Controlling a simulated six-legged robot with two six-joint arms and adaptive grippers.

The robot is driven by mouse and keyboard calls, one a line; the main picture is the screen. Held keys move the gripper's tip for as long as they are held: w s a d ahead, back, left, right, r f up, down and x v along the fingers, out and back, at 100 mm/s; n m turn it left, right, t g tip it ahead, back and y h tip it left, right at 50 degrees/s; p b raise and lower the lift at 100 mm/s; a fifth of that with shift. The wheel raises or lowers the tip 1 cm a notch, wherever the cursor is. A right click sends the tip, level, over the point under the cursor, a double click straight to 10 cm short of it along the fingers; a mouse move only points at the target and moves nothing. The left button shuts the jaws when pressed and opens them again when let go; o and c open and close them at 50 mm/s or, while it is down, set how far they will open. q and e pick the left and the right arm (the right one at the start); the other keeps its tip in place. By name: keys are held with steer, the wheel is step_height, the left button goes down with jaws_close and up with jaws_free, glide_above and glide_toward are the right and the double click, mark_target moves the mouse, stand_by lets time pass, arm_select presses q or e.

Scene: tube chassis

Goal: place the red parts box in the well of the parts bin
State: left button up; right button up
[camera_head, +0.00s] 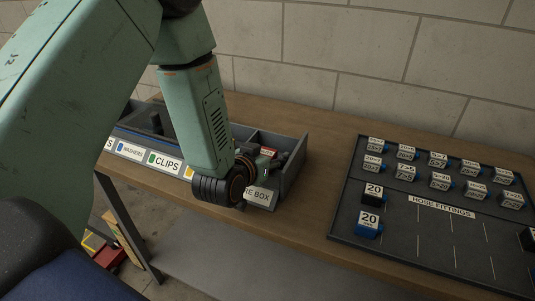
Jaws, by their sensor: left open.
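The parts bin (293,172) is a long grey tray with compartments on the wooden bench, with labels such as WASHERS and CLIPS on its front. My left gripper (267,162) is over the bin's right-end compartment, whose label ends in BOX. It is open, and my wrist hides most of it. A small red patch of what looks like the red parts box (267,152) shows at the gripper, inside that compartment. Most of the box is hidden, so I cannot tell whether it rests flat or touches the fingers. My right gripper is out of view.
A dark board (420,240) labelled HOSE FITTINGS lies to the right, with several numbered blocks on it. Bare bench (315,200) lies between bin and board. A block wall (350,55) stands behind. A red and yellow object (108,256) is on the floor at lower left.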

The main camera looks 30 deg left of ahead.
arm_select(q)
steer(key=shift+w+a+f, duration=0.1)
steer(key=shift+a+f, duration=0.05)
steer(key=shift+a, duration=0.2)
steer(key=p+v, duration=0.1)
steer(key=v, duration=0.8)
steer(key=shift+s+r+p, duration=0.4)
steer(key=shift+s+p, duration=0.1)
steer(key=shift+p, duration=0.5)
steer(key=shift+s+d+r+p, duration=0.2)
steer(key=shift+s+p, duration=0.2)
steer(key=shift+p, duration=0.35)
steer(key=shift+s+a+r+p, duration=0.1)
steer(key=shift+s+p, duration=0.35)
steer(key=shift+p, duration=0.2)
steer(key=shift+s, duration=0.1)
